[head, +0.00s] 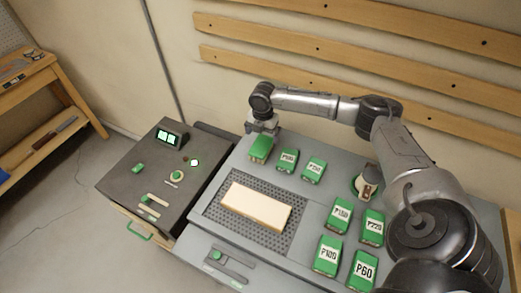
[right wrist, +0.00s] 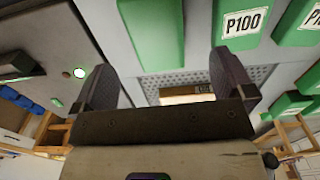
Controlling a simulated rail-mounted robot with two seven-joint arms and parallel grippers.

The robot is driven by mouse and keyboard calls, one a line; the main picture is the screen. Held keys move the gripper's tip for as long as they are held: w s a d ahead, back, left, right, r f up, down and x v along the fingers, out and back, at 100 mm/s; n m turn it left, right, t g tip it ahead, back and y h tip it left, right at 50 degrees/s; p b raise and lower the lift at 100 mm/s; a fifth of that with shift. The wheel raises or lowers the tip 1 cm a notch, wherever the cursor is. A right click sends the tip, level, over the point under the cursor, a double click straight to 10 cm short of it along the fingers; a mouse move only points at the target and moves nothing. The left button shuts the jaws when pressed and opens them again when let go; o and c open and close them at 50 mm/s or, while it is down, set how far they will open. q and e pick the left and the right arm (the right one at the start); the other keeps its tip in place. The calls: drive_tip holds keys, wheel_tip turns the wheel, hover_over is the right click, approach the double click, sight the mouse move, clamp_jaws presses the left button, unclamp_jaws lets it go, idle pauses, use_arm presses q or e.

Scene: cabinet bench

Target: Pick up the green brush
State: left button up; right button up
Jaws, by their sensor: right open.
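The green brush (head: 260,149) appears to be the unlabelled green block at the back left of the grey bench top. My right gripper (head: 262,130) is above it, at its back end in the head view. In the right wrist view the brush (right wrist: 151,32) shows between the two spread fingers of my right gripper (right wrist: 165,80), with room on both sides. The gripper is open and holds nothing. I cannot tell how high the fingertips are above the brush. My left gripper is not in view.
Green labelled blocks (head: 288,159) stand close to the right of the brush, and several more (head: 329,255) at front right. A pale wooden board (head: 256,206) lies on a perforated mat (head: 214,211). A dark control box (head: 150,165) with lit buttons is at left. Wall slats (head: 300,36) run behind my arm.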

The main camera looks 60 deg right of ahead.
sight(261, 145)
drive_tip(key=shift+w+f, duration=0.1)
drive_tip(key=shift+f, duration=1.3)
drive_tip(key=f, duration=0.2)
drive_tip(key=f+b, duration=0.1)
drive_tip(key=f, duration=0.1)
drive_tip(key=shift+w+a+f, duration=0.1)
drive_tip(key=shift+a+f, duration=0.1)
drive_tip(key=shift+f, duration=0.25)
drive_tip(key=c, duration=1.1)
drive_tip(key=shift+r, duration=0.75)
wheel_tip(261, 145, up, 2)
drive_tip(key=shift+r+p, duration=0.25)
drive_tip(key=shift+p, duration=0.1)
drive_tip(key=s+d+r, duration=0.4)
drive_tip(key=s+d, duration=0.1)
drive_tip(key=s+d+r+p, duration=0.1)
drive_tip(key=s+d+r, duration=0.2)
drive_tip(key=shift+s, duration=0.25)
